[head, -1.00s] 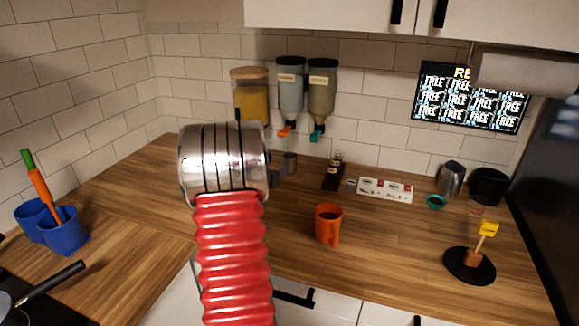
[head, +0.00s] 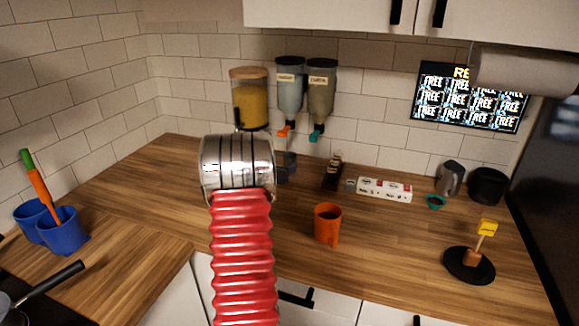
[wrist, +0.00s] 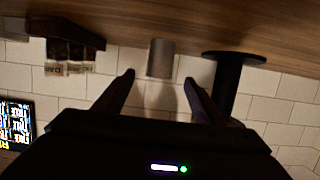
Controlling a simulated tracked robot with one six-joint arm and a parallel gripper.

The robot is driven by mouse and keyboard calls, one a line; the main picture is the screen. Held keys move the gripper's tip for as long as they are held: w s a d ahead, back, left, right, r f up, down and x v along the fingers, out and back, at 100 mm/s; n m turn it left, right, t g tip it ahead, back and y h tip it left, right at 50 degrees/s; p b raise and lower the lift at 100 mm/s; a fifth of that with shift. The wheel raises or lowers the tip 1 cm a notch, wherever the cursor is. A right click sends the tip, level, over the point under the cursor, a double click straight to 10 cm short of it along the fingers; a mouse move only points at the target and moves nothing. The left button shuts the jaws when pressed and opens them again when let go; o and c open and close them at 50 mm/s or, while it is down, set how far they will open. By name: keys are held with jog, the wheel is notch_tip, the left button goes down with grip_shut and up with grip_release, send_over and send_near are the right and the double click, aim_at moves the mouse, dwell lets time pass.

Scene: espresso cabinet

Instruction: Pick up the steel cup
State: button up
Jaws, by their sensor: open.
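The steel cup (wrist: 160,58) is a plain grey cylinder on the wooden counter, seen upside down in the wrist view. It shows just ahead of my gripper (wrist: 159,80), lined up between the two dark fingertips. The fingers are spread and nothing is held between them. The gap from fingertips to cup is hard to judge. In the head view my metal wrist and red arm cover much of this area, and I cannot clearly separate the cup from my dark gripper there.
A black stand with a round disc (wrist: 228,75) is close right of the cup in the wrist view. A dark box (head: 332,172) lies on its other side. An orange cup (head: 328,224) stands nearer the front. Dispensers (head: 320,92) hang on the tiled wall behind.

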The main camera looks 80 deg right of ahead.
aim_at(287, 160)
jog(key=shift+x, duration=1.35)
jog(key=shift+d, duration=0.1)
jog(key=shift+x, duration=2.55)
jog(key=shift+r, duration=0.1)
jog(key=c, duration=1.3)
